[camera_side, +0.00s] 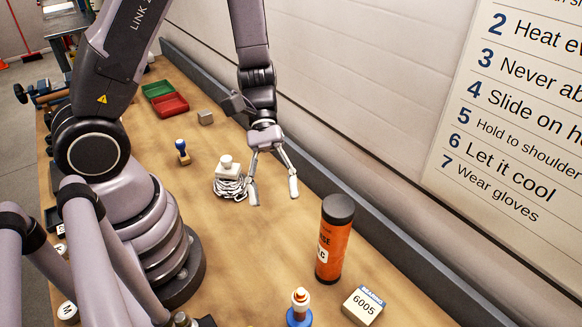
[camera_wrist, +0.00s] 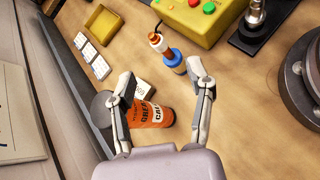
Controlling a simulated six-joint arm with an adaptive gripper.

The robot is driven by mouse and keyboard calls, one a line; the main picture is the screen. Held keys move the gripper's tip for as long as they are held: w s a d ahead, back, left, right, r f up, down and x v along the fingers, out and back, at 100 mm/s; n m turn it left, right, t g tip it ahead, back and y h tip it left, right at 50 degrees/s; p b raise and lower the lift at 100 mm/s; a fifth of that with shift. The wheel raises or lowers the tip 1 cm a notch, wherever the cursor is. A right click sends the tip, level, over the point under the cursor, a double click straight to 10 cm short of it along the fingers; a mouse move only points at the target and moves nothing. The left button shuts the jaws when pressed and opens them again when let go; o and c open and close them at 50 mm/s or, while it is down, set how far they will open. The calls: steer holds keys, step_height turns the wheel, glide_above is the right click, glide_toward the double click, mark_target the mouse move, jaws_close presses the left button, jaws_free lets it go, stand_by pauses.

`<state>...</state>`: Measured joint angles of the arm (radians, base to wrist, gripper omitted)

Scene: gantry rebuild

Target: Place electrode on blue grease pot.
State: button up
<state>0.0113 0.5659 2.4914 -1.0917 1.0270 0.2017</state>
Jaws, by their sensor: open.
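A white and orange upright piece with a dark tip, which looks like the electrode (camera_side: 300,297), stands at the front edge of the side view on a blue round base, which looks like the blue grease pot (camera_side: 299,318). In the wrist view the electrode (camera_wrist: 157,42) and the blue base (camera_wrist: 172,58) show ahead of the fingertips; I cannot tell whether the piece is inside or on top of the base. My gripper (camera_side: 273,197) is open and empty above the bench, well behind them in the side view. It also shows open in the wrist view (camera_wrist: 160,80).
A tall orange grease cartridge (camera_side: 333,245) with a dark cap stands between my gripper and a 6005 box (camera_side: 363,304). A chain pile (camera_side: 230,187) lies left of my fingers. A yellow control box (camera_wrist: 198,18) is beyond the electrode. The wall runs along the right.

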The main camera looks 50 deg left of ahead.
steer(key=s+a+r+m+t+y, duration=0.2)
steer(key=a+r+m+t+y, duration=0.2)
steer(key=a+r, duration=0.3)
steer(key=s+a+r+m+t+y, duration=0.3)
steer(key=a+r+m+t+y, duration=0.2)
steer(key=a+r, duration=0.3)
step_height(320, 180, up, 4)
steer(key=shift+m+t+y, duration=0.3)
steer(key=shift+t+y, duration=0.4)
